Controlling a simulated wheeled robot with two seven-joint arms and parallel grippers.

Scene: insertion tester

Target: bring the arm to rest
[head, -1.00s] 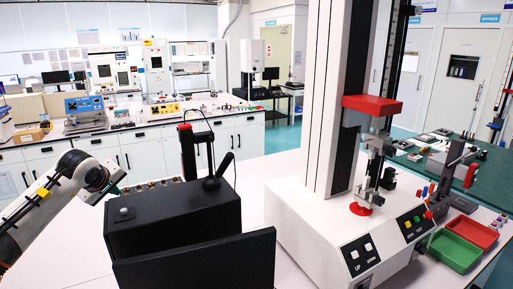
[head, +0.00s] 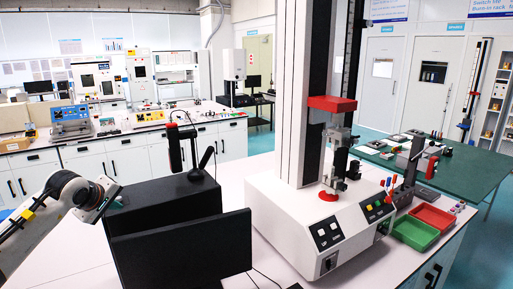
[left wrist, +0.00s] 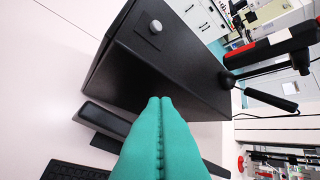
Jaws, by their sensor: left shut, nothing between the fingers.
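My left arm comes in from the left in the head view, and its gripper (head: 108,202) is beside the left end of the black box (head: 165,208). In the left wrist view the teal fingers (left wrist: 160,104) are pressed together with nothing between them. Behind them the black box (left wrist: 165,62) with its round silver knob fills much of the picture. I cannot tell the exact gap between the fingertips and the box. My right gripper is in neither view.
A black monitor (head: 185,250) stands in front of the box. A white insertion tester (head: 325,225) stands to the right, with a green tray (head: 415,234) and a red tray (head: 433,218) beside it. A black keyboard (left wrist: 72,171) lies near the fingers. White bench top is bare at left.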

